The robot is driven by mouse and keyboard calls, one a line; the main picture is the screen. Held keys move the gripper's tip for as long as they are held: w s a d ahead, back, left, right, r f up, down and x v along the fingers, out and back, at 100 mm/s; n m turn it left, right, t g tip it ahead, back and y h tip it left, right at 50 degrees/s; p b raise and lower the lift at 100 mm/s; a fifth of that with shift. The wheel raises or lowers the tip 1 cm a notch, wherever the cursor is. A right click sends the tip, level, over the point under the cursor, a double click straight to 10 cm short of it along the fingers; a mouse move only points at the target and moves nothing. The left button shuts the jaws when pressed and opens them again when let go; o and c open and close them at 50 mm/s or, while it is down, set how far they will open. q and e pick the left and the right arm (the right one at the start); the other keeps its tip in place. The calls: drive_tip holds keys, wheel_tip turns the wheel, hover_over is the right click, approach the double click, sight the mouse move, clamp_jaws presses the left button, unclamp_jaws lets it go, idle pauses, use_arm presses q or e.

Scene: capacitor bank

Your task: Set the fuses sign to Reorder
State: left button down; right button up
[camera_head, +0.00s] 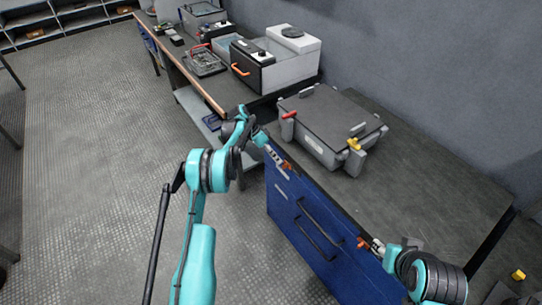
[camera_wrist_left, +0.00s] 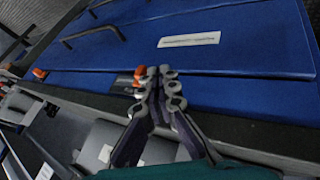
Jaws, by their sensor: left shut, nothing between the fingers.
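My left gripper (camera_head: 281,168) is at the front edge of the near bench, above the blue drawer fronts. Its fingers (camera_wrist_left: 159,78) are shut together and empty. Just beside the fingertips is a small dark plate with an orange tab (camera_wrist_left: 137,82), seemingly a sign; the fingers partly hide it. The orange also shows in the head view (camera_head: 287,165). I cannot tell whether the fingers touch it, nor read its setting. A white label (camera_wrist_left: 189,40) with unreadable print is on the blue drawer front. My right gripper (camera_head: 377,247) is farther along the bench edge, small and unclear.
A grey lidded case (camera_head: 330,125) with yellow and red latches stands on the bench behind the left gripper. Blue drawers (camera_head: 305,220) with black bar handles are below. A black-and-white machine (camera_head: 275,62) stands farther left. The bench top at right is clear.

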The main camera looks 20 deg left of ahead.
sight(285, 166)
use_arm(q)
drive_tip(key=shift+s+d, duration=0.25)
drive_tip(key=shift+d, duration=0.1)
drive_tip(key=s+d, duration=0.1)
drive_tip(key=d, duration=0.1)
drive_tip(key=s+d, duration=0.2)
drive_tip(key=shift+s+d, duration=0.15)
drive_tip(key=shift+s, duration=0.05)
idle(0.4)
